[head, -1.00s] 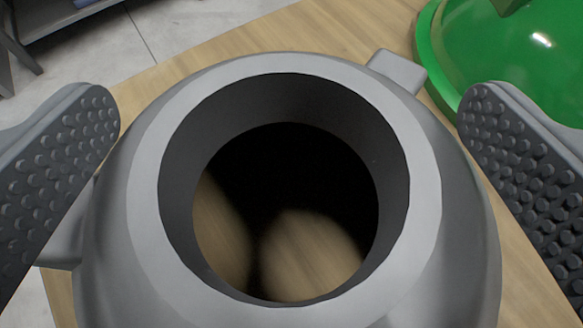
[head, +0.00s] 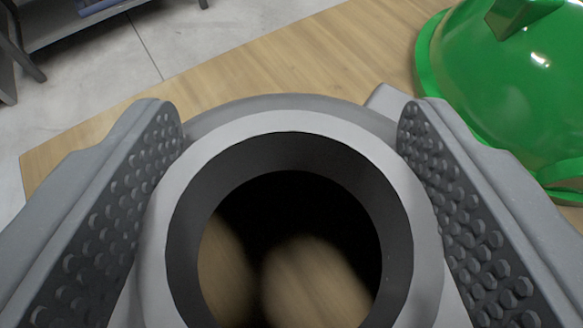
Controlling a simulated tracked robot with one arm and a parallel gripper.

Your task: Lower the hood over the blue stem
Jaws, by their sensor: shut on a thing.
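A grey rounded hood (head: 300,125) with a wide round neck fills the lower middle of the head view. Its top is an open ring, and through the dark bore I see patches of wooden surface. My gripper (head: 290,112) is shut on the grey hood, one studded pad on the left of the neck and one on the right. Most of the hood's body is hidden by its neck and by my fingers. No blue stem shows in the view.
A glossy green dome (head: 510,95) with a flange and a handle sits close on the right. The wooden tabletop (head: 290,62) is bare behind the grey hood. Its edge runs at the left, with grey floor and a shelf beyond.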

